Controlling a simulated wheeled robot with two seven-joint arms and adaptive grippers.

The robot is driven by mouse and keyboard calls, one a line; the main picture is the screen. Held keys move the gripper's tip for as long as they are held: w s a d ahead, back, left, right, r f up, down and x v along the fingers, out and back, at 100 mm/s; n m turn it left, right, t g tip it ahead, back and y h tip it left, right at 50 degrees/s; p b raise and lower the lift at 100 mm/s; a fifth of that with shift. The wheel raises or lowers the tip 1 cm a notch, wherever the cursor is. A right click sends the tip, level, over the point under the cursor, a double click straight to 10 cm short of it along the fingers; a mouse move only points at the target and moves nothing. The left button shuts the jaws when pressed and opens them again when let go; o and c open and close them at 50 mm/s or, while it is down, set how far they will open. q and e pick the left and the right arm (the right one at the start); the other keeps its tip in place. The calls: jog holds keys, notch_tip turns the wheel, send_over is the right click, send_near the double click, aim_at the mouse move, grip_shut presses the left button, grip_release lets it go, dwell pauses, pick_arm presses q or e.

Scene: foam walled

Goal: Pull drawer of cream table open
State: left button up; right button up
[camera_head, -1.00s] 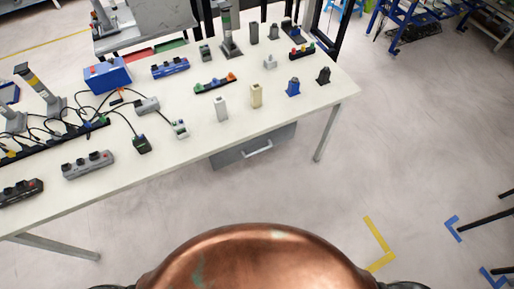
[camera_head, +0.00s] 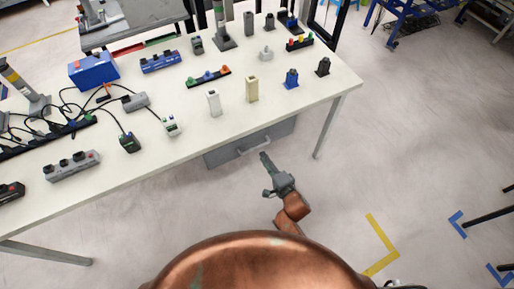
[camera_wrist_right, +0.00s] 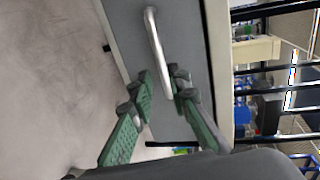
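The cream table (camera_head: 110,185) stands ahead, with a grey drawer (camera_head: 225,157) under its front edge. The drawer looks shut, and its pale bar handle (camera_head: 254,149) is partly behind my right gripper (camera_head: 265,158). In the right wrist view the grey drawer front (camera_wrist_right: 188,30) carries the silver handle (camera_wrist_right: 154,38). There my right gripper (camera_wrist_right: 160,84) is open, its two green fingers apart. The handle's near end shows between the fingertips; I cannot tell whether they touch it. My left gripper is not in view.
The tabletop holds a blue box (camera_head: 93,70), a grey switch block (camera_head: 72,166), cables and several small blocks. A table leg (camera_head: 326,128) stands right of the drawer. The floor before the drawer is clear, with yellow tape (camera_head: 380,243) at right.

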aim_at(257, 147)
jog(key=b+x, duration=0.2)
jog(key=x, duration=0.5)
jog(key=shift+w+a, duration=0.25)
jog(key=shift+w, duration=0.05)
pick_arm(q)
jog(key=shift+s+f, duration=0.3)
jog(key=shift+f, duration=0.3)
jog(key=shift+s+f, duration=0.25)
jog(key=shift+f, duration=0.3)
pick_arm(e)
grip_shut()
